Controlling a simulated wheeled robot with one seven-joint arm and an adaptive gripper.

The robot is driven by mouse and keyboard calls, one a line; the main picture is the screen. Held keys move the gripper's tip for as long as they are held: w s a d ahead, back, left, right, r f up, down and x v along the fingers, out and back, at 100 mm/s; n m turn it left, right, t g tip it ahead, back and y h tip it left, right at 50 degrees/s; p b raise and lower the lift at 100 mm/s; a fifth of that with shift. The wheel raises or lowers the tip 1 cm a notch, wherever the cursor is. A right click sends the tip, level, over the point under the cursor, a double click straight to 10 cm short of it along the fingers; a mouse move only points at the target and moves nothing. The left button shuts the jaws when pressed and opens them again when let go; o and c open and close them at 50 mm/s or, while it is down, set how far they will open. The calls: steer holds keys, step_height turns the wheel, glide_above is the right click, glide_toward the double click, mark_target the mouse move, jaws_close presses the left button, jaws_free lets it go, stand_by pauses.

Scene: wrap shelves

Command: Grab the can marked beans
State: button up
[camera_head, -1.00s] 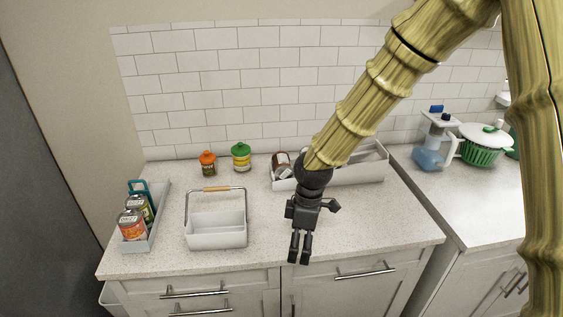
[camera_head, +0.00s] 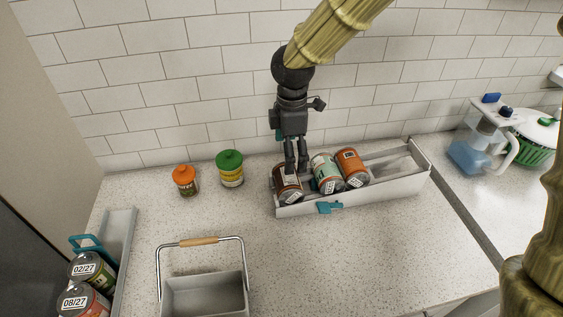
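Three cans lean in the long grey tray (camera_head: 405,188) at the back: a dark brown one (camera_head: 288,188), a pale green one (camera_head: 325,173) and an orange-brown one (camera_head: 351,168). Two more cans, a dark green one marked 02/27 (camera_head: 92,270) and a red one marked 08/27 (camera_head: 82,301), are at the lower left. I cannot read the word beans on any can. My gripper (camera_head: 296,169) points down at the dark brown can, its fingertips over the top part of it. The fingers look close together; whether they touch the can or grip it is unclear.
An orange-lidded jar (camera_head: 185,181) and a green-lidded jar (camera_head: 230,168) stand left of the tray. A grey caddy with a wooden handle (camera_head: 199,242) is in front. A left grey tray (camera_head: 119,235) holds the marked cans. A blue pitcher (camera_head: 473,155) stands right. The middle counter is clear.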

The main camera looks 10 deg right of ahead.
mark_target(289, 176)
steer(key=shift+w, duration=0.25)
steer(key=shift+f, duration=0.3)
steer(key=shift+s+f+p, duration=0.5)
steer(key=shift+s+f, duration=0.55)
steer(key=shift+s, duration=0.1)
steer(key=w+f, duration=0.2)
steer(key=shift+w+f, duration=0.1)
steer(key=shift+f, duration=0.3)
steer(key=shift+f+p, duration=0.2)
steer(key=shift+p, duration=0.1)
steer(key=shift+s+a+f+p, duration=0.15)
steer(key=shift+s+f+p, duration=0.35)
steer(key=shift+s, duration=0.2)
steer(key=f, duration=0.3)
steer(key=shift+w+f+p, duration=0.15)
steer(key=shift+w+p, duration=0.15)
steer(key=shift+p, duration=0.05)
steer(key=shift+s, duration=0.2)
steer(key=shift+w+a, duration=0.1)
steer(key=shift+w, duration=0.05)
steer(key=c, duration=1)
